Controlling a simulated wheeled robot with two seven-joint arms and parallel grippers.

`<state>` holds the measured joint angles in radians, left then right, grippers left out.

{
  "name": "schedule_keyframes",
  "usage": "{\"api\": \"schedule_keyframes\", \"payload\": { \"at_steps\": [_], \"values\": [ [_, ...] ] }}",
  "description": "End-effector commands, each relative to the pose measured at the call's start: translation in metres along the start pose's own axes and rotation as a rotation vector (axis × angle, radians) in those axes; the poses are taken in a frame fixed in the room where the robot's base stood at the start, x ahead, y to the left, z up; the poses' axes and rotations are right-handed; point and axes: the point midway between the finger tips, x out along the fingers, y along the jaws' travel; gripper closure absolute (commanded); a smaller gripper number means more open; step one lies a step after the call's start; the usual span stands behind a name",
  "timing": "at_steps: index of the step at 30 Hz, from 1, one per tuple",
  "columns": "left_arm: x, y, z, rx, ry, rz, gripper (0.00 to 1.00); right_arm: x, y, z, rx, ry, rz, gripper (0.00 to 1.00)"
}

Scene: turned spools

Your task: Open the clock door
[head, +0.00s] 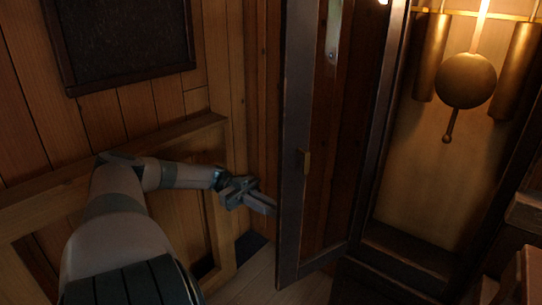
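The clock door (293,215) is a tall dark-framed panel with a glass-like middle, and it stands swung open to the left of the clock case (405,255). Inside the open case hang a round brass pendulum (466,80) and brass weights (430,57). My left gripper (268,206) is just left of the door's free edge, lower than the handle, and does not hold the handle. Whether its fingers touch the door, and whether they are apart, I cannot tell. My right gripper is out of view.
A wood-panelled wall with a dark framed board (122,42) is behind my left arm. A wooden rail (150,145) runs along the wall. Wooden furniture (524,275) stands at the lower right. Some bare floor (250,285) shows below the door.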

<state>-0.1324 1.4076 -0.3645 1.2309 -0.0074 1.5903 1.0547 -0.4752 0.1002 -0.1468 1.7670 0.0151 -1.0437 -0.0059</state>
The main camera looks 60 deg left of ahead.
Motion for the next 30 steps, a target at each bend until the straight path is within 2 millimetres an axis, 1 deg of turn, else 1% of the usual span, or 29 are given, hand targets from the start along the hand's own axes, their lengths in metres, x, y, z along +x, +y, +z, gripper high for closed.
{"api": "schedule_keyframes", "payload": {
  "at_steps": [1,12,13,15,30],
  "values": [
    [-0.0002,-0.009,-0.0063,0.015,0.007,-0.023,1.0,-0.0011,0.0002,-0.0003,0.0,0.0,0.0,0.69],
    [-0.0002,-0.0092,-0.0071,0.014,0.007,-0.021,1.0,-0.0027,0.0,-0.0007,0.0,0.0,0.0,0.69],
    [-0.0002,-0.0091,-0.0071,0.014,0.008,-0.021,0.86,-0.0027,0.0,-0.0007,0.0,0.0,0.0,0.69],
    [-0.0001,-0.0088,-0.0069,0.014,0.007,-0.02,0.72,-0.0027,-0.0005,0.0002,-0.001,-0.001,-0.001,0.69],
    [-0.0003,-0.0058,-0.0023,0.006,0.002,-0.016,0.72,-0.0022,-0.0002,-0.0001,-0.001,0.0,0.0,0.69]
  ]
}}
